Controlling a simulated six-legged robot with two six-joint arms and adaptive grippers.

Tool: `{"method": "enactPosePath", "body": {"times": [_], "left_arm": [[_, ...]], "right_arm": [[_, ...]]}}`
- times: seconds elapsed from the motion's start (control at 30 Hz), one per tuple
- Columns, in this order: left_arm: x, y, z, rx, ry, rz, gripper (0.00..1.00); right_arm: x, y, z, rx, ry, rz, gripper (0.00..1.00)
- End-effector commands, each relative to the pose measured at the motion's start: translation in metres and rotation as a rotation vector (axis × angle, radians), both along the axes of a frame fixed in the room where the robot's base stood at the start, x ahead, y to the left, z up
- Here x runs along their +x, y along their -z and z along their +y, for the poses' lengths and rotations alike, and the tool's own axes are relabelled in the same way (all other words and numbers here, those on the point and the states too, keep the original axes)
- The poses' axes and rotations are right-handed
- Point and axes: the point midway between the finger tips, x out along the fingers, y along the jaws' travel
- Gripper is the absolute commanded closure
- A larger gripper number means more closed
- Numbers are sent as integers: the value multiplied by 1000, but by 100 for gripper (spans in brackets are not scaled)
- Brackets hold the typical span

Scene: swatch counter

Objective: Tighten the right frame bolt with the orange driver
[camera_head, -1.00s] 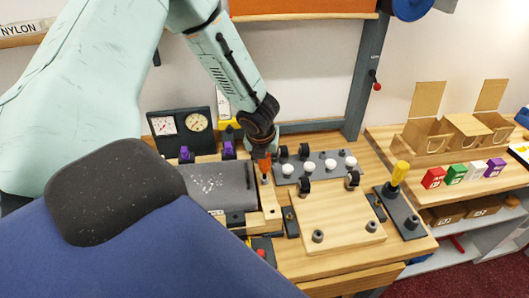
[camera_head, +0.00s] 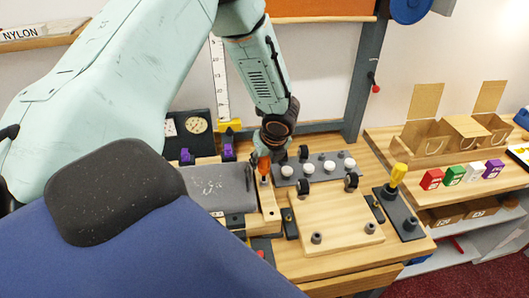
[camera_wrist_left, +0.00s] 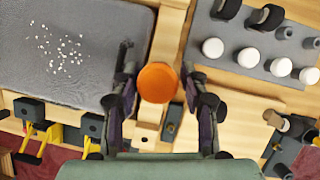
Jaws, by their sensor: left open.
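The orange driver (camera_head: 264,168) stands upright in the wooden strip beside the grey pad. In the left wrist view its round orange top (camera_wrist_left: 157,82) shows between the fingers. My left gripper (camera_wrist_left: 164,92) is open, with one finger on each side of the driver and gaps to it. In the head view the dark end of my left gripper (camera_head: 274,138) is just above the driver; its fingers are hard to make out. Two small dark plates with brass-coloured spots, left (camera_head: 291,222) and right (camera_head: 375,208), flank the wooden board; I cannot tell whether these are the frame bolts. My right gripper is out of view.
A pale wooden board (camera_head: 335,222) with dark knobs lies in the middle. Behind it is a grey plate (camera_head: 328,160) with several white knobs. A yellow-handled driver (camera_head: 398,175) stands in a dark base at right. Gauges (camera_head: 196,125) stand at the back left.

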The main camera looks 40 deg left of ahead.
Motion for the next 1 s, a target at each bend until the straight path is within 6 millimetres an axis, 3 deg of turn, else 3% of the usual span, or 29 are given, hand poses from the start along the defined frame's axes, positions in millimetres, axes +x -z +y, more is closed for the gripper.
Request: {"method": "enactPosePath", "body": {"times": [0.27,0.63,1.0], "left_arm": [[1,-4,0,2,-286,0,55],[1,0,0,1,-680,-2,55],[0,-1,0,1,-753,-1,55]], "right_arm": [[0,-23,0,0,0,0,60],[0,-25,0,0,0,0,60],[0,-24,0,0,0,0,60]]}}
